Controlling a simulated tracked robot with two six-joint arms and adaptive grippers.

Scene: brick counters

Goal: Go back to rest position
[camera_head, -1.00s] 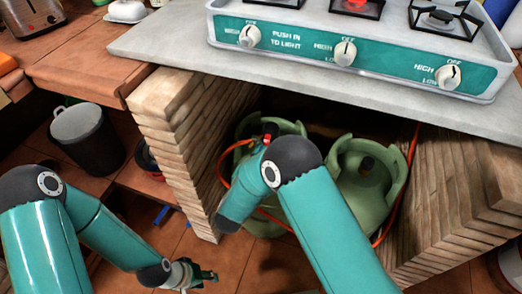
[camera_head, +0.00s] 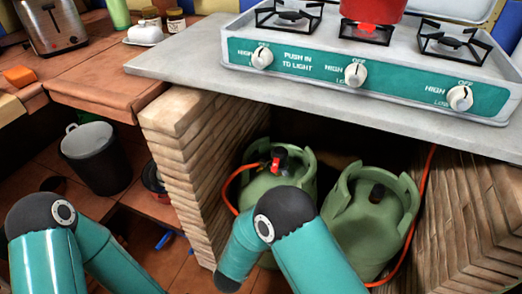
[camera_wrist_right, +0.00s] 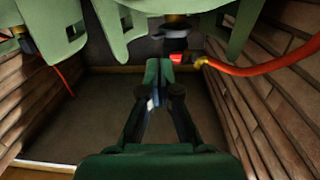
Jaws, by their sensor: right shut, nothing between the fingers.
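My right gripper (camera_wrist_right: 158,72) is shut and empty in the right wrist view. Its tips appear near the red-tipped valve fitting (camera_wrist_right: 178,57) and its orange hose (camera_wrist_right: 250,68), but I cannot tell whether they touch. In the head view my right arm bends in front of the left green gas cylinder (camera_head: 285,170), and its gripper is hidden. My left arm shows at the lower left. Its gripper is out of the frame.
A second green cylinder (camera_head: 365,235) stands to the right, between brick walls (camera_head: 185,160). Above is a grey counter (camera_head: 190,68) with a stove (camera_head: 370,75) carrying a red pot (camera_head: 372,8). A dark bucket (camera_head: 97,160) stands at left.

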